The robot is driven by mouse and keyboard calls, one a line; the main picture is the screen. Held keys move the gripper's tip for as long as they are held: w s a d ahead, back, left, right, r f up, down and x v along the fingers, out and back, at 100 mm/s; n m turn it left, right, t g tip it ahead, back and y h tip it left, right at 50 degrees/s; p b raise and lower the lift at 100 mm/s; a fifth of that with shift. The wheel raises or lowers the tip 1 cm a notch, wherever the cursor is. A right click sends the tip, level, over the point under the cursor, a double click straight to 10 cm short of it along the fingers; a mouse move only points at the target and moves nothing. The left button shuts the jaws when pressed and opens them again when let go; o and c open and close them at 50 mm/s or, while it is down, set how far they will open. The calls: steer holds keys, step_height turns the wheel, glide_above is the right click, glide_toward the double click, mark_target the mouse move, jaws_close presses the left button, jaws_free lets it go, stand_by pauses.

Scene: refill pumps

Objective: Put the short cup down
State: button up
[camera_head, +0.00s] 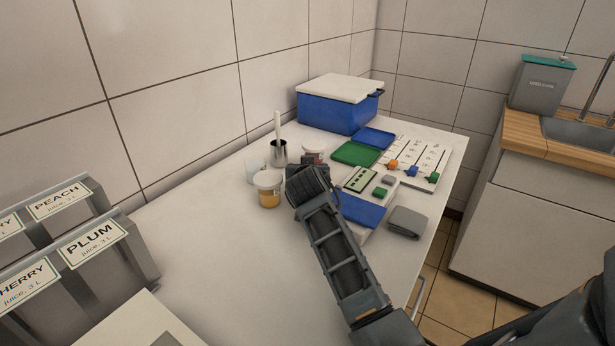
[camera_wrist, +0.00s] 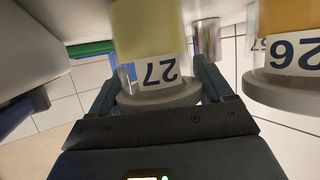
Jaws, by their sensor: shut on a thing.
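In the wrist view, which looks upside down, my gripper (camera_wrist: 160,85) is shut on a cup labelled 27 (camera_wrist: 150,35), with pale yellow contents and a grey lid. One finger lies on each side of it. In the head view my gripper (camera_head: 302,180) hides most or all of this cup, so I cannot tell whether its base touches the counter. A second cup, labelled 26 (camera_wrist: 290,20), with orange contents, stands close beside it; in the head view an orange-filled, pale-lidded cup (camera_head: 268,190) is just left of my gripper. Which one is the short cup is not clear.
A metal beaker (camera_head: 279,153) holding a white stick and a clear cup (camera_head: 256,172) stand behind. A pale-lidded container (camera_head: 313,152) is just behind my gripper. Green (camera_head: 356,153) and blue trays, boards and a grey cloth (camera_head: 408,222) lie right. The white counter (camera_head: 215,240) is free at front left.

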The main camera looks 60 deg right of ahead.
steer(key=shift+f, duration=0.15)
steer(key=o, duration=0.9)
steer(key=shift+r, duration=0.2)
steer(key=b+v, duration=0.1)
steer(key=v, duration=1.1)
